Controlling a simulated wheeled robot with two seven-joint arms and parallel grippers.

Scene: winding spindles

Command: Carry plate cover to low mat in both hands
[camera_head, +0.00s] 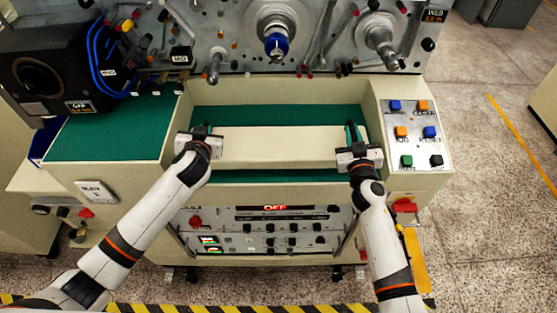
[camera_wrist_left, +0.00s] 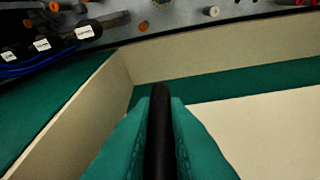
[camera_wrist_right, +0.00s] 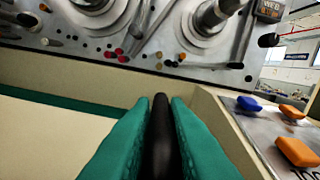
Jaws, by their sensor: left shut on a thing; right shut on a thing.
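The plate cover (camera_head: 275,147) is a wide cream panel in the recess at the middle of the machine. The low mat (camera_head: 265,113) is the green floor of that recess and shows behind and in front of the cover. My left gripper (camera_head: 204,129) is at the cover's left end, shut on a dark bar-shaped handle (camera_wrist_left: 160,130). My right gripper (camera_head: 352,132) is at its right end, shut on a similar dark handle (camera_wrist_right: 160,135). The cover also shows in the left wrist view (camera_wrist_left: 265,130) and right wrist view (camera_wrist_right: 50,140). I cannot tell whether it touches the mat.
Cream walls surround the recess. A higher green surface (camera_head: 115,135) lies at left, beside a black box (camera_head: 50,75) with blue cables. A button panel (camera_head: 415,130) stands at right. Spindles (camera_head: 276,42) stick out above the back wall. A control panel (camera_head: 265,230) is below.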

